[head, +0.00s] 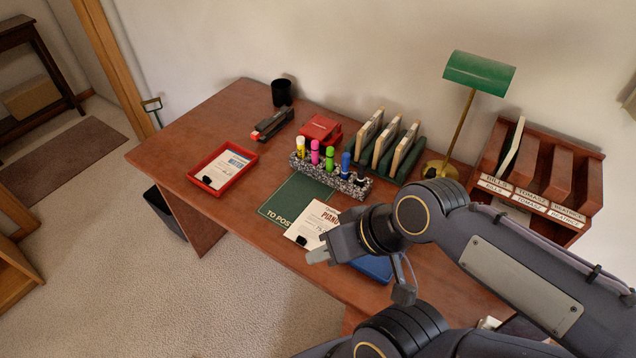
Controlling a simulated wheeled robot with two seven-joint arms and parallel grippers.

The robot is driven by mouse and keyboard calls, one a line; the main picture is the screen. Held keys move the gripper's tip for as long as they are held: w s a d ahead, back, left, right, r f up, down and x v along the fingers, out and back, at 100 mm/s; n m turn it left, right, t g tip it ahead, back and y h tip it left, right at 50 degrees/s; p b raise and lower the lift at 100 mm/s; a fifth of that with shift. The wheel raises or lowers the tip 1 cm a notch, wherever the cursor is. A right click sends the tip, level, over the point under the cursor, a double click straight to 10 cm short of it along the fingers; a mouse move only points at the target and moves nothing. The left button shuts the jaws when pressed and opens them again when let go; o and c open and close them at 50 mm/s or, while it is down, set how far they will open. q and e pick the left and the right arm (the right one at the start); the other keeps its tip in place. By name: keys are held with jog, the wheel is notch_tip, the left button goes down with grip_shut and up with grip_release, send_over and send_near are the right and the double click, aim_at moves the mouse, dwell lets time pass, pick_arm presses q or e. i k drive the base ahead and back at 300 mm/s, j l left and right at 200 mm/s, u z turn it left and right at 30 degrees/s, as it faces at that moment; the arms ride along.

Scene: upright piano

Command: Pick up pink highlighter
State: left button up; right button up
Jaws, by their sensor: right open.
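The pink highlighter (315,152) stands upright in a speckled grey holder (330,178) on the desk. In the holder it is between a yellow highlighter (300,147) on its left and a green one (330,158) on its right; a blue one (345,165) stands farther right. My right gripper (318,256) is open and empty. It is in front of the holder and apart from it, near the paper at the front of the desk. My left gripper is not in view.
A green mat (290,200) and a printed sheet (312,222) lie before the holder. A red tray (222,168) is left; a stapler (273,124) and black cup (281,92) are behind. A green rack (412,158), lamp (479,72) and wooden sorter (535,170) stand right.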

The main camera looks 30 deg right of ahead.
aim_at(315, 143)
jog(key=i+j+z, duration=0.5)
jog(key=j+z, duration=0.3)
jog(key=i+j+z, duration=0.2)
jog(key=j+z, duration=0.2)
jog(key=i, duration=0.5)
